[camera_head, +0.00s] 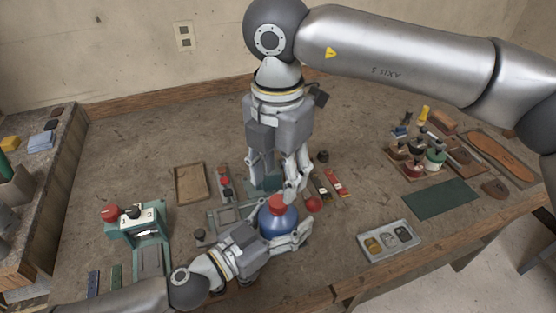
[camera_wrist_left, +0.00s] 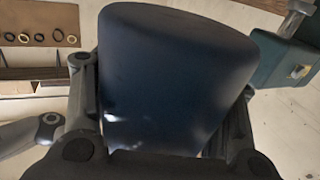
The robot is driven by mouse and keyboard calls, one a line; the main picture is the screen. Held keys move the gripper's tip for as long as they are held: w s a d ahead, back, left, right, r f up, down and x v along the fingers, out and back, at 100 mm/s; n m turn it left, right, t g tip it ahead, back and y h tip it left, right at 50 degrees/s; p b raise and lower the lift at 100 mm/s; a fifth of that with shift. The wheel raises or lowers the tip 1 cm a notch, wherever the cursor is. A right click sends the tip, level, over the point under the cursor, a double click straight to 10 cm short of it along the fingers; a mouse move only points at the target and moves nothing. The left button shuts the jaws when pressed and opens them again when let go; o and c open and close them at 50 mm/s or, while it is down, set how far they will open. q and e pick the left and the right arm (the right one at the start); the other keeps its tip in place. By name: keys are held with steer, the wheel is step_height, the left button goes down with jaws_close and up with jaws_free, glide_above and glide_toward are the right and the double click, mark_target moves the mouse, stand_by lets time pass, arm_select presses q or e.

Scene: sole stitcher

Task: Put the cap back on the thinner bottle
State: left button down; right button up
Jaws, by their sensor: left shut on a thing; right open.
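The thinner bottle (camera_head: 278,222) is a round blue vessel with a red top (camera_head: 277,203), on the near middle of the table. My left gripper (camera_head: 286,230) is shut on its body from the left. In the left wrist view the bottle's dark blue side (camera_wrist_left: 170,80) fills the space between the fingers. My right gripper (camera_head: 277,188) points down just above the bottle, open, with its fingers about the red top. I cannot tell whether the fingers touch it or whether the red part is a seated cap. A small red round piece (camera_head: 313,204) lies right of the bottle.
A teal machine (camera_head: 150,240) with a red knob stands left. An empty brown tray (camera_head: 191,183) lies behind. A metal tray (camera_head: 389,241) lies right, near the front edge. A rack of small bottles (camera_head: 418,158) and a green mat (camera_head: 441,199) are further right.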

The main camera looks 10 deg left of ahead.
mark_target(279, 201)
steer(key=n, duration=0.7)
steer(key=shift+r+n, duration=0.35)
steer(key=shift+n, duration=0.05)
steer(key=n, duration=0.3)
steer(key=shift+r, duration=0.15)
steer(key=n, duration=0.4)
steer(key=shift+r, duration=0.15)
steer(key=n, duration=0.3)
steer(key=shift+r+n, duration=0.15)
steer(key=shift+n, duration=0.15)
steer(key=n, duration=0.4)
steer(key=shift+r, duration=0.15)
steer(key=n, duration=0.7)
steer(key=shift+r, duration=0.25)
steer(key=shift+f, duration=4)
